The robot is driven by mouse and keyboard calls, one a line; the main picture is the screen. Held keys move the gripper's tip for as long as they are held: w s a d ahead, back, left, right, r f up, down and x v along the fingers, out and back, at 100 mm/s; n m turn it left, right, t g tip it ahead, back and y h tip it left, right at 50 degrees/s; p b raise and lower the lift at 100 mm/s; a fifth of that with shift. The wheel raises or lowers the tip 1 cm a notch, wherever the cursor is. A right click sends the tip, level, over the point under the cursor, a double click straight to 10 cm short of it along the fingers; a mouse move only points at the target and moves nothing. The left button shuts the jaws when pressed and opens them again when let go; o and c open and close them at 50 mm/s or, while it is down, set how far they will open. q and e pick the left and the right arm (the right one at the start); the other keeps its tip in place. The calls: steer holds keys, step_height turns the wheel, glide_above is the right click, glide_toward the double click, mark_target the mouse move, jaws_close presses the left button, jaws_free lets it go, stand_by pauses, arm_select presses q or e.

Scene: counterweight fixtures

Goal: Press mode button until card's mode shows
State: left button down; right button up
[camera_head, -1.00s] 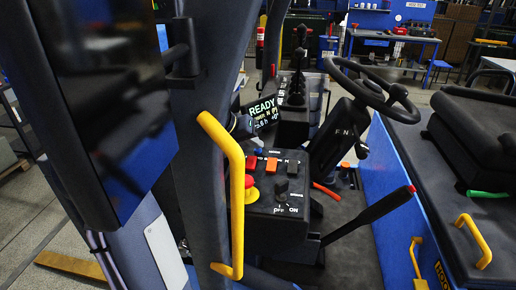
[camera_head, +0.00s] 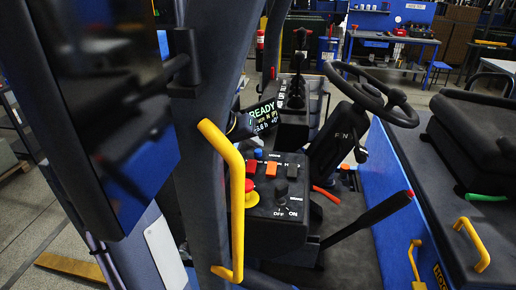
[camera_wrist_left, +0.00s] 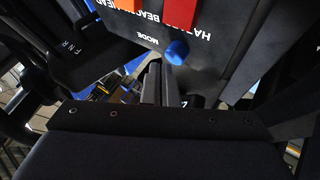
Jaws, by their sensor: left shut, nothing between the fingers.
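The blue mode button (camera_head: 258,153) is at the far left corner of the black control panel (camera_head: 262,228). In the left wrist view the blue button (camera_wrist_left: 177,52) sits next to the word MODE. My left gripper (camera_wrist_left: 160,72) is shut and empty, with its tips close beside the button; I cannot tell whether they touch it. In the head view its fingertips are hard to pick out against the dark parts. The small display (camera_head: 263,118) shows READY with smaller lines below; I cannot read the mode. I cannot make out a card. My right gripper is not in view.
A yellow grab handle (camera_head: 237,195) stands in front of the panel's left side. A red stop button (camera_head: 250,197), orange-red rockers (camera_head: 271,168) and an OFF/ON knob (camera_head: 281,190) crowd the panel. Black levers (camera_head: 296,90) stand behind; the steering wheel (camera_head: 395,100) is right.

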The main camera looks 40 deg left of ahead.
arm_select(q)
steer(key=shift+r, duration=0.3)
step_height(320, 180, up, 5)
steer(key=p, duration=0.3)
steer(key=shift+p, duration=0.35)
stand_by(0.8)
